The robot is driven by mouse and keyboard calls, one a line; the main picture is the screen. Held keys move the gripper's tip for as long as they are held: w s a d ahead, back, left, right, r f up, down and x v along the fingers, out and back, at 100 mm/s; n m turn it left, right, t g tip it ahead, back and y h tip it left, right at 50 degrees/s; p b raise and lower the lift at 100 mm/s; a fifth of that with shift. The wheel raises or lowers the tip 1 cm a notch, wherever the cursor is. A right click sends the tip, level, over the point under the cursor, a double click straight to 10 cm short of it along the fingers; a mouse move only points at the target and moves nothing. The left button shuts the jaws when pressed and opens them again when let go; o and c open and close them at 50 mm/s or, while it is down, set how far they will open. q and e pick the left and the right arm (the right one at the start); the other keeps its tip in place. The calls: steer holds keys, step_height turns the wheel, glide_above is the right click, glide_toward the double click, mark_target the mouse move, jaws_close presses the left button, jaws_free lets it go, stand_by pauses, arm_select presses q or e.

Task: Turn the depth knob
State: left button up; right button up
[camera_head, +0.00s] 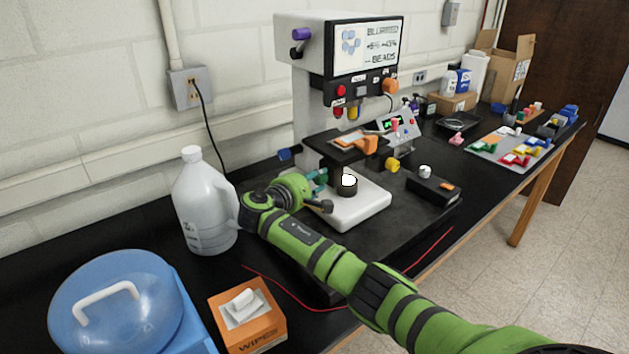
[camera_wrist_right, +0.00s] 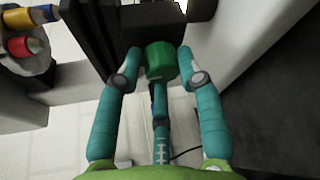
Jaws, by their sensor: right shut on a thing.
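The machine (camera_head: 305,85) is a microscope-like stand with a screen, a stage (camera_head: 348,146) and a white base (camera_head: 360,208). In the right wrist view, a green knob (camera_wrist_right: 160,58) sits on a dark block of it. My right gripper (camera_head: 318,181) reaches to the column's left side, below the stage. In the head view, the arm and fingers hide most of this knob. Other knobs are purple (camera_head: 301,34), blue (camera_head: 288,154), yellow (camera_head: 392,166) and orange (camera_head: 389,86). My left gripper is not seen.
A white jug (camera_head: 205,205) stands left of my right gripper. A blue-lidded container (camera_head: 120,310) and an orange wipes box (camera_head: 245,320) are at the front left. A black box (camera_head: 432,188) lies right of the base. Red (camera_wrist_right: 18,46) and yellow (camera_wrist_right: 18,20) parts show in the right wrist view.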

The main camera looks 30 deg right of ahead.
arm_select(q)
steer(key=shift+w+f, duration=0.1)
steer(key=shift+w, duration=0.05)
arm_select(e)
steer(key=shift+s+a+f, duration=0.1)
steer(key=shift+f, duration=0.25)
steer(key=shift+f+b, duration=0.1)
steer(key=shift+b, duration=0.2)
steer(key=shift+f+m+b, duration=0.2)
steer(key=shift+m+b, duration=0.3)
steer(key=shift+b, duration=0.15)
steer(key=m+t+h+b, duration=0.1)
steer(key=m+b, duration=0.2)
steer(key=b, duration=0.3)
steer(key=m+t+h+b, duration=0.1)
steer(key=m+b, duration=0.2)
steer(key=b, duration=0.4)
steer(key=shift+a+f+m+h, duration=0.1)
steer(key=shift+f+m+h, duration=0.1)
steer(key=shift+m+h, duration=0.1)
steer(key=shift+r+m+b, duration=0.25)
steer(key=shift+m+b, duration=0.15)
steer(key=shift+b, duration=0.3)
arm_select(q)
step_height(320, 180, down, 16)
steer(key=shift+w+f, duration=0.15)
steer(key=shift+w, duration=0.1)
arm_select(e)
steer(key=shift+r, duration=0.15)
steer(key=shift+r, duration=0.15)
